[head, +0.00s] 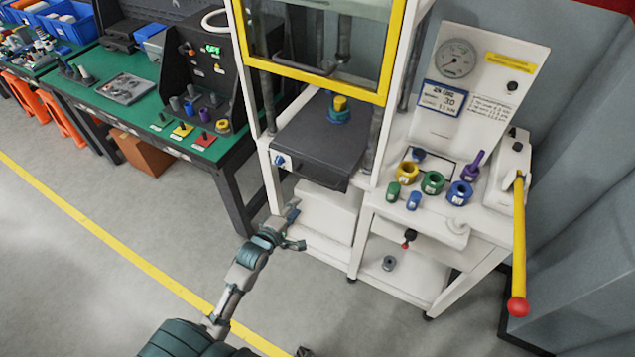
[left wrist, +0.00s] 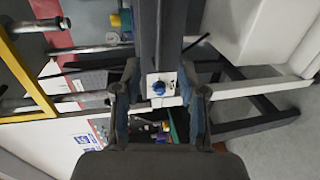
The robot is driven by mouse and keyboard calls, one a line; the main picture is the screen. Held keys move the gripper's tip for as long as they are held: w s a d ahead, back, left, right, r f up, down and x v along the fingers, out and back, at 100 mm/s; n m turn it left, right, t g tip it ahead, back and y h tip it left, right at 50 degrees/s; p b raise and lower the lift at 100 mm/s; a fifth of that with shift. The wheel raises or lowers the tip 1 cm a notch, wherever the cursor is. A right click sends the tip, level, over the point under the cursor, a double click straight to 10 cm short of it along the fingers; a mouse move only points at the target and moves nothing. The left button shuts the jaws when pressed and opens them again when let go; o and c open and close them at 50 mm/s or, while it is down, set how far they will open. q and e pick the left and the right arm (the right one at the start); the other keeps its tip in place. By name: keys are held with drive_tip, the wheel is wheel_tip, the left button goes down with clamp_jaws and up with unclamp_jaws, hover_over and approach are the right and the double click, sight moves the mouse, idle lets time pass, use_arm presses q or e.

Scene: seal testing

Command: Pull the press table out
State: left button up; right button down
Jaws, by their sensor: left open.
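The press table (head: 309,142) is a dark grey slab in the white press frame, below the raised yellow-framed guard (head: 318,82). A bar-like handle (head: 322,182) runs along its front edge, and a small blue knob (head: 279,160) is at its left front corner. A part with a yellow top and blue base (head: 339,110) stands on the table. My left gripper (head: 294,227) is open and empty, below and in front of the table. In the left wrist view, the dark table (left wrist: 172,35) and the blue knob (left wrist: 158,88) show between the open fingers. My right gripper is not visible.
A green workbench (head: 105,112) with tools stands at the left. A white side stand (head: 470,225) at the right holds coloured rings and a gauge panel. A yellow lever with a red ball (head: 518,250) sticks out there. The floor in front is clear.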

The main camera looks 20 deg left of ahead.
sight(317, 181)
use_arm(q)
drive_tip(key=b+x, duration=0.1)
drive_tip(key=x, duration=1.4)
drive_tip(key=shift+d, duration=0.1)
drive_tip(key=shift+w, duration=0.25)
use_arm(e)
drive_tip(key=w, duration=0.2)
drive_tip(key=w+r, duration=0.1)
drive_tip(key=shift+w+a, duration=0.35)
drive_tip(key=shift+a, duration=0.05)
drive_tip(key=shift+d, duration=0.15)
use_arm(q)
clamp_jaws()
drive_tip(key=shift+f, duration=0.1)
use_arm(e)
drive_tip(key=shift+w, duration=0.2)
